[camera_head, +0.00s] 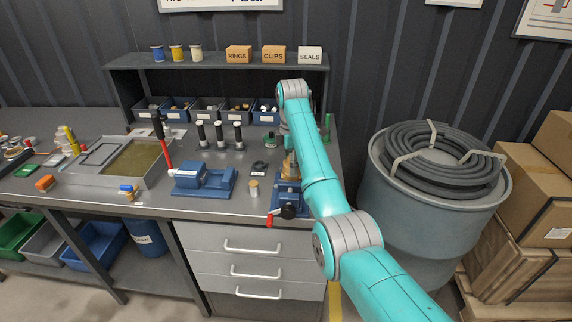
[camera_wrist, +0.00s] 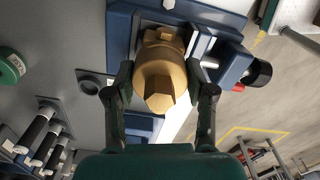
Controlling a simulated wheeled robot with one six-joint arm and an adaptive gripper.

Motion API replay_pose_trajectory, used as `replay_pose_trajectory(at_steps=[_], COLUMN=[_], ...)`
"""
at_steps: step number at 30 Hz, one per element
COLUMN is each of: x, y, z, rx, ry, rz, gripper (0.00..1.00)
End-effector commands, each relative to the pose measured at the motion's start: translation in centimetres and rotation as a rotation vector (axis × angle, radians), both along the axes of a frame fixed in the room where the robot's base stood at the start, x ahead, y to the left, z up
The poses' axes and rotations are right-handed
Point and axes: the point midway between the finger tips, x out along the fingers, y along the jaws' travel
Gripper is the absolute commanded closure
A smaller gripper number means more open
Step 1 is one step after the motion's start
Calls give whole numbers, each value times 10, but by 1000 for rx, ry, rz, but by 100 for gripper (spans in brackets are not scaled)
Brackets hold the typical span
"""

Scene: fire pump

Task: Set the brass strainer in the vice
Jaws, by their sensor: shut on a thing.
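The brass strainer (camera_wrist: 158,75) is a hex-ended brass body, seen end-on in the wrist view. My gripper (camera_wrist: 160,80) has a dark finger on each side of it and is shut on it. Beyond it is the blue vice (camera_wrist: 121,27), with pale metal jaws and a black knob on the right. The strainer overlaps the jaws in this view; whether it is seated between them I cannot tell. In the head view the vice (camera_head: 288,198) sits at the bench's right front corner, the strainer (camera_head: 289,168) just above or in it, partly hidden by my arm.
A blue fixture block (camera_head: 203,180) and a small tan-topped cylinder (camera_head: 253,189) stand left of the vice. Several black-handled tools (camera_head: 220,134) stand behind. A red handle (camera_head: 270,219) juts past the bench front. A barrel with coiled hose (camera_head: 437,195) stands to the right.

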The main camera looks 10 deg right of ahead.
Motion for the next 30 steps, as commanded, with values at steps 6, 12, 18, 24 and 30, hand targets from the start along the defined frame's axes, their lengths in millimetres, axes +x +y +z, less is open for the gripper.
replay_pose_trajectory(at_steps=[6,12,18,24,30], x=[1,0,0,0,1], y=[-3,-2,-2,-2,4], z=[-2,-5,-5,-5,9], rx=[0,0,0,0,0], ry=[-4,-4,-2,-2,-4], rz=[-1,0,0,0,0], gripper=[100,100,20,20,20])
